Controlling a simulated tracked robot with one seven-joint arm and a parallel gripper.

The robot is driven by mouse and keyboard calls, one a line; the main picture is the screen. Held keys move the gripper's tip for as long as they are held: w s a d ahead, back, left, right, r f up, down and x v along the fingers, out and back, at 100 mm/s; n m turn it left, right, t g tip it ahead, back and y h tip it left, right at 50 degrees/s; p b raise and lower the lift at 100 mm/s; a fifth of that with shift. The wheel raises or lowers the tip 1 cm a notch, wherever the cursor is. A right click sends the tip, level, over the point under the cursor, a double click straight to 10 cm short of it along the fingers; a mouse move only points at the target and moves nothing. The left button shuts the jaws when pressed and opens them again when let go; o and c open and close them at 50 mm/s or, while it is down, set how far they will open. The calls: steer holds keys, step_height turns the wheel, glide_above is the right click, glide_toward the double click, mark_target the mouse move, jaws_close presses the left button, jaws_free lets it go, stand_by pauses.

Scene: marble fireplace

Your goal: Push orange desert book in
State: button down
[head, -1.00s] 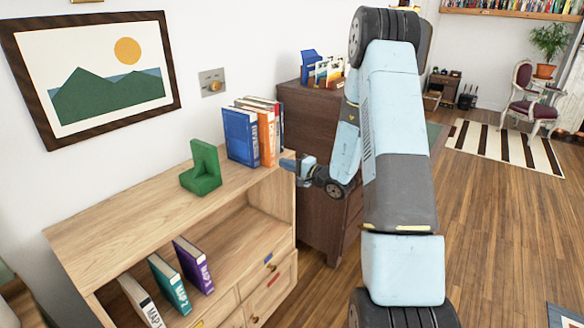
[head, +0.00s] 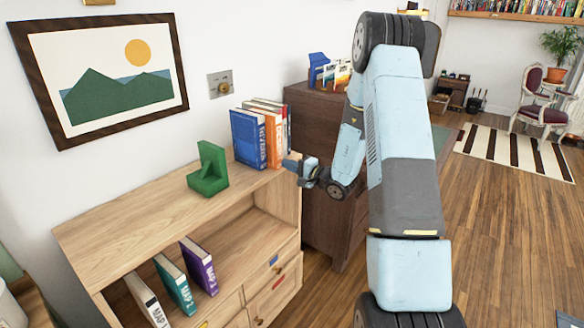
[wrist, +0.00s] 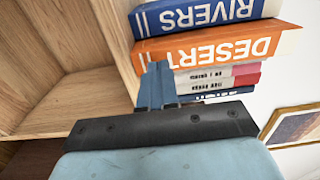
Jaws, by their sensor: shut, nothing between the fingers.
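The orange DESERT book (head: 273,140) stands upright in a row on top of the wooden shelf unit (head: 130,215), just right of the blue RIVERS book (head: 247,138). In the wrist view the orange book (wrist: 215,45) shows its spine, below the blue RIVERS book (wrist: 205,14). My gripper (head: 289,165) is shut and empty at the shelf top's right end, close to the orange book's spine. Its fingertips (wrist: 157,72) overlap the lower left part of that spine in the wrist view. I cannot tell whether they touch it.
Red, white and dark books (wrist: 215,80) stand beyond the orange one. A green bookend (head: 208,170) stands left of the row. Map books (head: 175,283) are on the shelf below. A dark brown cabinet (head: 315,180) stands close behind my gripper.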

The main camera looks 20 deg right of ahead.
mark_target(278, 160)
steer(key=shift+w+a, duration=0.4)
steer(key=shift+w, duration=0.1)
steer(key=shift+x, duration=2.15)
steer(key=shift+s+d, duration=0.1)
steer(key=shift+v, duration=1.65)
steer(key=v, duration=1.4)
